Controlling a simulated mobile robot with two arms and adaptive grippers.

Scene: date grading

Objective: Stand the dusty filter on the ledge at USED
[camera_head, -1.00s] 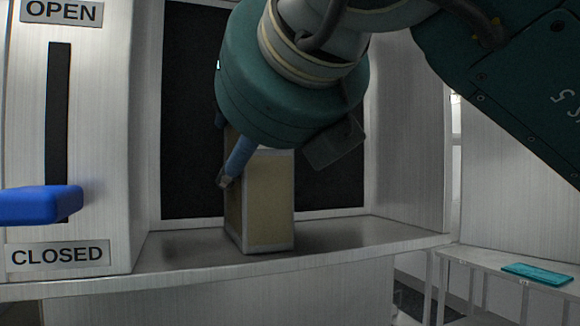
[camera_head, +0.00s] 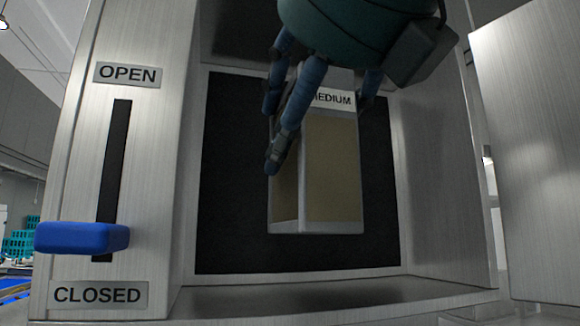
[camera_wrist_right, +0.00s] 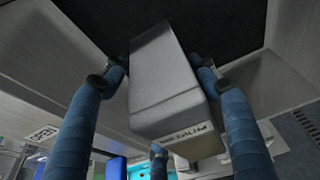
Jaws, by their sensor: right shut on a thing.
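The dusty filter (camera_head: 332,165) is a tall box with a tan face, a pale grey frame and a MEDIUM label at its top. My right gripper (camera_head: 315,125) has its blue fingers shut around the upper part of it. The filter hangs upright in front of a dark square panel, its bottom above the metal shelf. In the right wrist view the filter (camera_wrist_right: 170,80) sits between the fingers, with its grey side showing. My left gripper is not in view. No ledge marked USED shows.
A blue lever handle (camera_head: 82,237) sits low in its slot, just above the CLOSED plate (camera_head: 100,295); the OPEN plate (camera_head: 127,75) is at the top. The metal shelf (camera_head: 240,298) is clear below the filter. Metal side walls flank the recess.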

